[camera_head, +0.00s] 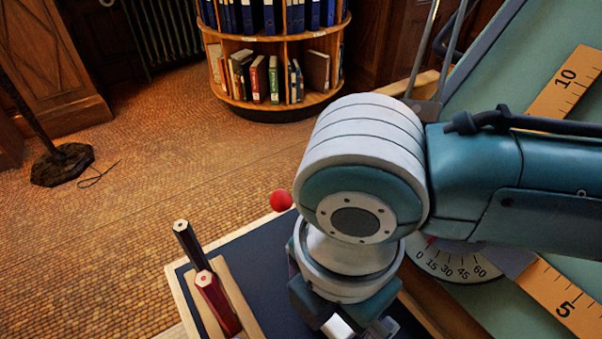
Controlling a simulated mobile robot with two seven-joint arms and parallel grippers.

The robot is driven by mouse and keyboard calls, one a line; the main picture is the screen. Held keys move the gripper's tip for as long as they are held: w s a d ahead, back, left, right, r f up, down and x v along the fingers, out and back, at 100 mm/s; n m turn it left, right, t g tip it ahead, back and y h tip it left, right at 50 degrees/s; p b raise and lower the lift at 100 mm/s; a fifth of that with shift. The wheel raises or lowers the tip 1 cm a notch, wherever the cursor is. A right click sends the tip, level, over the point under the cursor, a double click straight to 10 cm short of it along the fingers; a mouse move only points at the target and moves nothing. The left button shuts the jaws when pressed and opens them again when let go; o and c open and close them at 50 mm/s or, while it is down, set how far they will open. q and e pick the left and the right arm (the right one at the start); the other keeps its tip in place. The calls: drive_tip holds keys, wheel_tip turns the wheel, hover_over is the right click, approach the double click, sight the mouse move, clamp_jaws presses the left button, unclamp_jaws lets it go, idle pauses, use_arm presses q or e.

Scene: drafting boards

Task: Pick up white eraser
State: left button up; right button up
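My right arm comes in from the right and its wrist hangs over a dark blue board with a wooden edge (262,268). My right gripper (345,322) points down at the bottom of the picture, and its fingertips are cut off or hidden. A small white patch (338,327) shows between the gripper's teal parts. It may be the white eraser, but I cannot tell, nor whether the gripper touches it. No other white eraser shows. My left gripper is not in view.
A wooden holder (238,298) with a black stick (190,243) and a red stick (214,300) stands left of the gripper. A red ball (281,200) is near the board's far edge. A green drafting board (505,305) with a protractor (455,264) and orange rulers (568,85) lies right.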

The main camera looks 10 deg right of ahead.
drive_tip(key=c, duration=1.4)
drive_tip(key=shift+r+p, duration=3)
drive_tip(key=shift+r, duration=7.05)
